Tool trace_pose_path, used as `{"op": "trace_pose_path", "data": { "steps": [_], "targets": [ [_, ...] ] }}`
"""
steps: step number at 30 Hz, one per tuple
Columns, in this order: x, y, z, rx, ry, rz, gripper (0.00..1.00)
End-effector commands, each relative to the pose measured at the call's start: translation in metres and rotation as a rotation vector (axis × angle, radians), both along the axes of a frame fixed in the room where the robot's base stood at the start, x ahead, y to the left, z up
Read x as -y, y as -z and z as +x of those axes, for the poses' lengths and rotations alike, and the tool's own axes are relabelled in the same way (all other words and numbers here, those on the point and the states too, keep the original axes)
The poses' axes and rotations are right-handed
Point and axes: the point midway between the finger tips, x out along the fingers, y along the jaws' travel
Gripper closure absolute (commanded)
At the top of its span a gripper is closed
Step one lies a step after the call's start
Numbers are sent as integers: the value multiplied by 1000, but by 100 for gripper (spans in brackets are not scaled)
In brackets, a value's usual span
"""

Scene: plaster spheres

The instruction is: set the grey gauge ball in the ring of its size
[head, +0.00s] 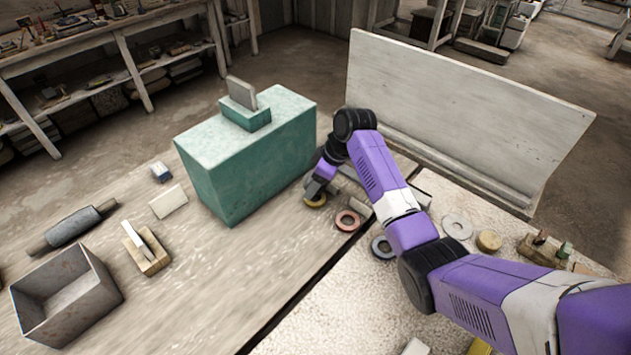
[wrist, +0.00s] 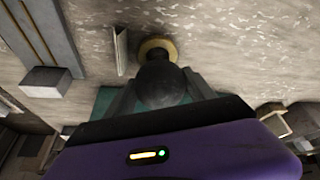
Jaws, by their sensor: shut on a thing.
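The dark grey gauge ball (wrist: 163,84) is between the fingers of my gripper (wrist: 162,88) in the wrist view. My gripper is shut on it. A yellow ring (wrist: 158,42) shows just beyond the ball, and the ball covers part of it. In the head view my gripper (head: 318,188) is low over the yellow ring (head: 316,202), beside the green block. The ball is hidden there. I cannot tell whether the ball touches the ring. A red ring (head: 347,221) and a dark blue-grey ring (head: 381,248) lie to the right. A pale grey ring (head: 457,227) lies farther right.
A tall green block (head: 250,165) stands close left of my gripper. A pale upright board (head: 470,110) stands behind the bench. A grey open box (head: 70,300), a roller (head: 72,226) and a wooden block (head: 148,258) lie at left. The bench's front middle is clear.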

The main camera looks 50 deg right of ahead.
Motion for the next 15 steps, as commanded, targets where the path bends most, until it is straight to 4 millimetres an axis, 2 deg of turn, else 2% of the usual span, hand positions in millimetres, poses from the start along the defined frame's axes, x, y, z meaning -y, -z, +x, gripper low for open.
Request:
{"op": "trace_pose_path", "data": {
  "steps": [15],
  "targets": [
    [0,9,1,3,1,-1,100]
  ]
}}
